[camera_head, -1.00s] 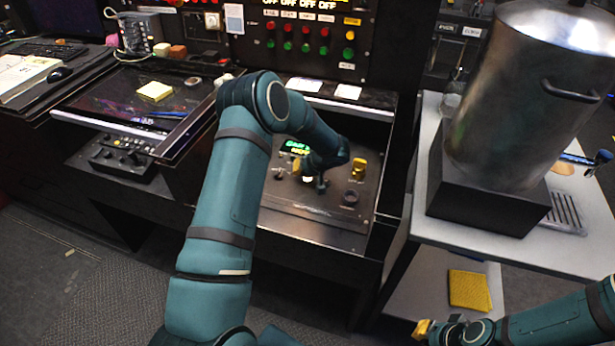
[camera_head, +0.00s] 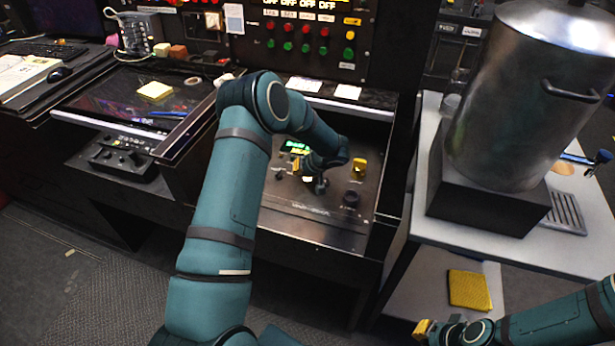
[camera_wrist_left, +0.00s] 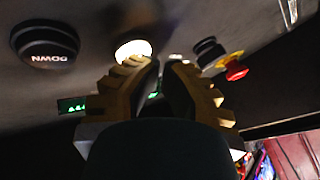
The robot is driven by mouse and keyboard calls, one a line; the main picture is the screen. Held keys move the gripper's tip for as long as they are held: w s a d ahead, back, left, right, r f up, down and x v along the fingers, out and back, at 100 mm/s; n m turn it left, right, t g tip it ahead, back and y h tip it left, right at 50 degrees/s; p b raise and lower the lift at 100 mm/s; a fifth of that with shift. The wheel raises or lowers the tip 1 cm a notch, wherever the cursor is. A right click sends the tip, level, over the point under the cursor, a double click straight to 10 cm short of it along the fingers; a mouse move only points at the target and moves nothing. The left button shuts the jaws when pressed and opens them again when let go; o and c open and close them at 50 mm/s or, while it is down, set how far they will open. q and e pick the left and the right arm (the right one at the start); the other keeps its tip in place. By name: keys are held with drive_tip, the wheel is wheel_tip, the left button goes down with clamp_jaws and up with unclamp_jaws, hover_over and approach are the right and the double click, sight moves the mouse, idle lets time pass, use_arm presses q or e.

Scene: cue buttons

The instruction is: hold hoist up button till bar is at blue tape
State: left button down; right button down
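My left gripper (camera_wrist_left: 165,62) reaches down to the sloped control panel (camera_head: 300,222). Its two yellow-ridged fingers are close together with nothing held between them. A lit white button (camera_wrist_left: 133,48) lies at the fingertips. I cannot tell if they touch it. A black button (camera_wrist_left: 45,42), marked DOWN upside down, is to its left in the wrist view. In the head view my left forearm partly hides a green display (camera_head: 295,147) and the gripper. My right gripper (camera_head: 425,329) is at the lower right, too small to read. I cannot make out the bar or blue tape.
A red emergency stop (camera_wrist_left: 236,70) and another black button (camera_wrist_left: 208,48) sit near the left fingers. A yellow part (camera_head: 359,166) stands on the panel. A metal pot (camera_head: 525,100) stands on a black block on the white cart (camera_head: 580,235) at right.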

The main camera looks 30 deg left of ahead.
sight(303, 178)
use_arm(q)
drive_tip(key=shift+r, duration=0.1)
idle(0.5)
drive_tip(key=shift+r, duration=0.75)
wheel_tip(303, 178, up, 5)
drive_tip(key=shift+p, duration=0.55)
